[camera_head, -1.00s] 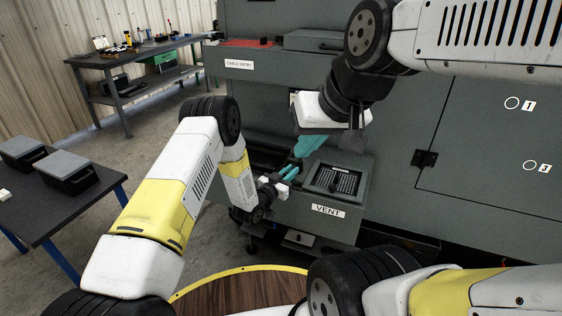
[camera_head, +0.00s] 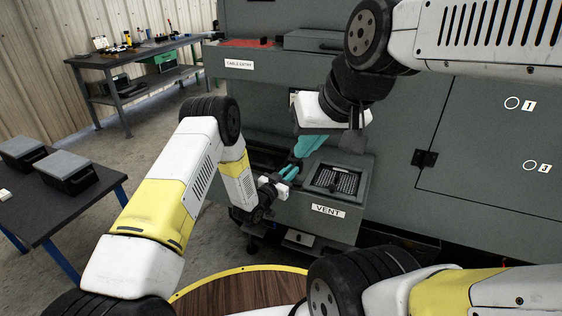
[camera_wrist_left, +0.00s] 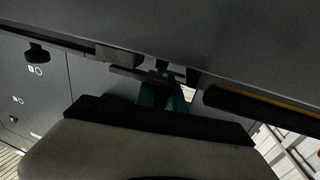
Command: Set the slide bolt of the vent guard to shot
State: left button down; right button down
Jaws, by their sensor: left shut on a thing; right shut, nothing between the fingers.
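The vent guard is a dark framed mesh panel (camera_head: 338,181) on top of the grey box labelled VENT (camera_head: 327,210). My left gripper (camera_head: 295,164) reaches in from the left, its teal fingers at the left rear edge of that box. It is shut on a small part there that I take for the slide bolt; the head view hides the part. In the left wrist view the teal fingers (camera_wrist_left: 163,92) close by a dark bar (camera_wrist_left: 130,73) under a grey edge; the bolt's position cannot be read. My right gripper (camera_head: 308,147) is shut and empty, just above and behind the left one.
The grey cabinet rises behind, with a CABLE ENTRY box (camera_head: 240,63) at the left and a wide panel (camera_head: 490,150) at the right. A dark side table (camera_head: 70,200) and a workbench (camera_head: 140,50) stand off to the left. Floor between them is clear.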

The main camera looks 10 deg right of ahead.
pick_arm(q)
jog(key=shift+s+d, duration=0.7)
jog(key=shift+d, duration=0.35)
jog(key=shift+s+d, duration=0.7)
jog(key=shift+d, duration=0.35)
jog(key=c, duration=1.7)
grip_release()
jog(key=shift+s+a, duration=0.15)
jog(key=shift+a, duration=0.05)
jog(key=v, duration=0.7)
jog(key=shift+s+a, duration=0.15)
